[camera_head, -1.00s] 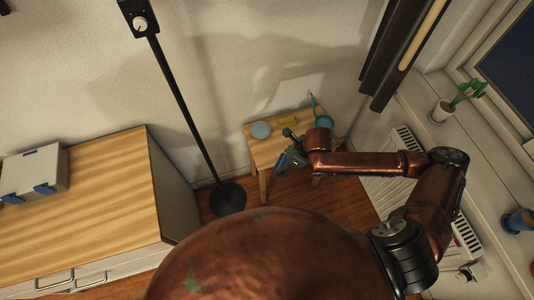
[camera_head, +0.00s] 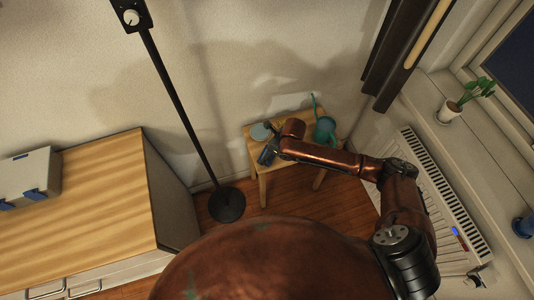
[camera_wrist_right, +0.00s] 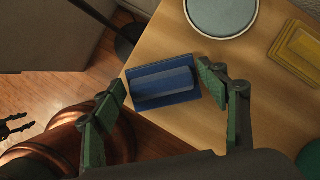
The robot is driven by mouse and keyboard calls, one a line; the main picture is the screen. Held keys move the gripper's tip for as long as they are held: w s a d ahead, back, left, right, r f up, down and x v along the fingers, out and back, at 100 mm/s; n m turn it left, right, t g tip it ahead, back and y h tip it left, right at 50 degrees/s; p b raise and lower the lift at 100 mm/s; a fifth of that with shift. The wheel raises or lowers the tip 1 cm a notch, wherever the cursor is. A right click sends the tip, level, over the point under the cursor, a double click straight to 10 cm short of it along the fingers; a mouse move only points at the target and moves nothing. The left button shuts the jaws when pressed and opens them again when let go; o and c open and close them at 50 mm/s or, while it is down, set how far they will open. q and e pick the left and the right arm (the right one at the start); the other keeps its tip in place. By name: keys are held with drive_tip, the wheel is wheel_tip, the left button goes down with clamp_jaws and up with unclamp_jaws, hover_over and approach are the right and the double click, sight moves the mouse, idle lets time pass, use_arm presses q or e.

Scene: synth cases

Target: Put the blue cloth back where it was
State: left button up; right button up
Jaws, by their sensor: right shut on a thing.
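In the head view my right gripper (camera_head: 270,150) and the blue cloth (camera_head: 265,157) are over the front left part of the small wooden table (camera_head: 256,164). The cloth is near the table's front edge. I cannot tell whether it touches the top.
A round grey-blue dish (camera_wrist_right: 222,14) and a yellow block (camera_wrist_right: 298,48) lie behind and right of the cloth. A teal watering can (camera_head: 325,129) stands at the table's right. A black stand (camera_head: 227,204) is left of the table. A radiator (camera_head: 440,190) is at the right.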

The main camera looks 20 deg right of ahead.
drive_tip(key=shift+f, duration=0.75)
drive_tip(key=o, duration=1)
drive_tip(key=p+v, duration=0.2)
drive_tip(key=v, duration=1)
drive_tip(key=shift+r, duration=0.1)
